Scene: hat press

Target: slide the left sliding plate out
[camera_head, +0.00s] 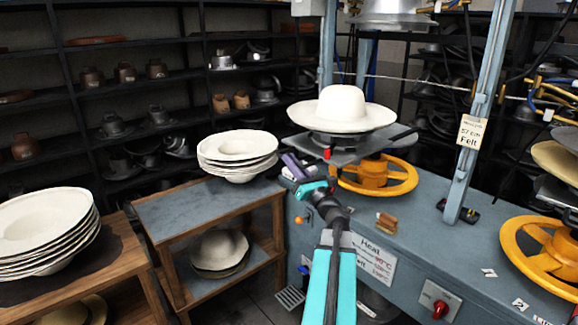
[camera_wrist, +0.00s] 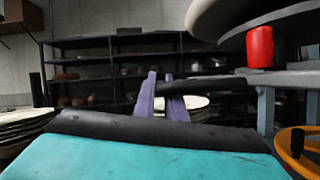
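The left sliding plate (camera_head: 352,151) is a flat grey plate on the left side of the press bench. A cream wide-brimmed hat (camera_head: 342,108) sits on a dark form above it. A black handle bar (camera_wrist: 215,83) sticks out from the plate, with a red knob (camera_wrist: 260,47) near its base. My gripper (camera_head: 292,163) is at the plate's left side. In the wrist view its purple fingers (camera_wrist: 163,90) stand close together, with the bar's end seeming to run between them. I cannot tell whether they are clamped on it.
A yellow handwheel (camera_head: 375,177) is under the plate. A blue-grey post (camera_head: 480,115) rises to the right. A side table (camera_head: 190,212) holds stacked cream hats (camera_head: 238,150) to the left. A metal press head (camera_head: 392,14) hangs above the hat.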

